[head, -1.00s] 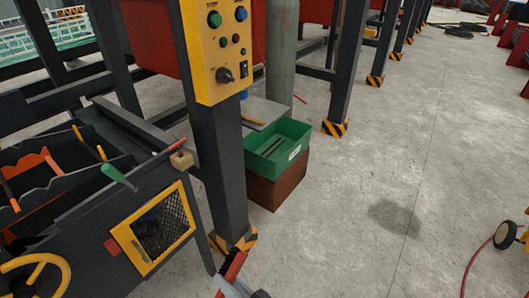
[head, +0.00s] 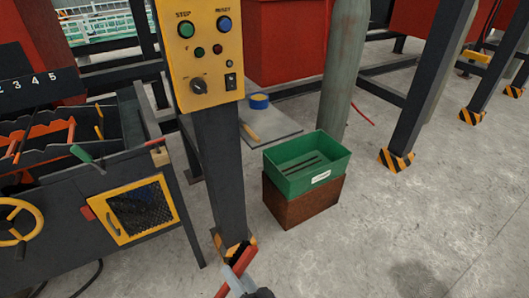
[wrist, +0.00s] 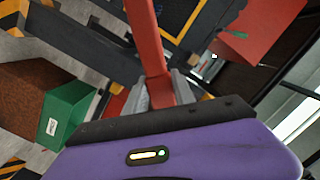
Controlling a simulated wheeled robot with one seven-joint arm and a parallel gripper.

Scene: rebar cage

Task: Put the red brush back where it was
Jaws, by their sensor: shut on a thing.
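My gripper (wrist: 162,92) is shut on the red handle of the brush (wrist: 143,35) in the wrist view. In the head view the red brush (head: 236,272) shows at the bottom edge, in front of the foot of the dark post, with only the tip of my gripper (head: 246,291) in view. A black part shows at the brush's upper end there. I cannot make out the bristles.
A green bin (head: 292,184) sits on a brown block (head: 303,208) right of the post. Behind it a grey plate (head: 283,124) holds blue tape (head: 259,102) and a wooden-handled tool (head: 250,131). A yellow control box (head: 206,62) is on the post. Floor at right is clear.

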